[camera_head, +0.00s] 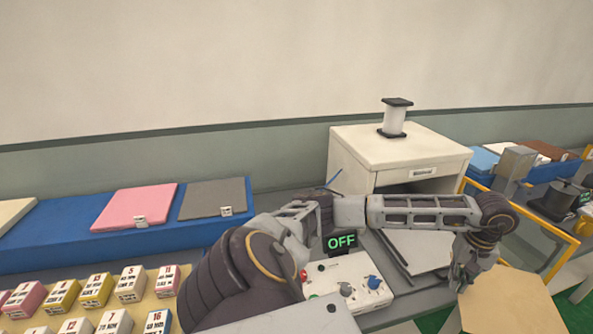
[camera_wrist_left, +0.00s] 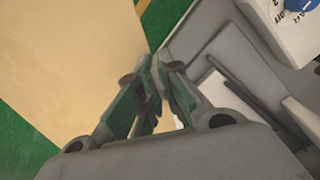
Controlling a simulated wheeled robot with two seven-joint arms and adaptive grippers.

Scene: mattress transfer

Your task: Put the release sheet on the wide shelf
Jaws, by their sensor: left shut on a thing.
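A tan sheet (camera_head: 512,303), which I take for the release sheet, is at the lower right in the head view. It fills much of the left side of the left wrist view (camera_wrist_left: 75,65). My left gripper (camera_head: 462,285) is at the sheet's left edge, and its fingers (camera_wrist_left: 155,70) are closed together there. The exact grip is partly hidden by the fingers. A long blue shelf (camera_head: 55,250), perhaps the wide shelf, runs along the wall at the left, far from the gripper. My right gripper is out of view.
Pink (camera_head: 135,207) and grey (camera_head: 213,199) sheets lie on the blue shelf. Below are numbered boxes (camera_head: 95,290). A white cabinet (camera_head: 390,150), a control box (camera_head: 347,285) and an OFF sign (camera_head: 341,241) stand near my arm. A yellow frame (camera_head: 530,220) is at the right.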

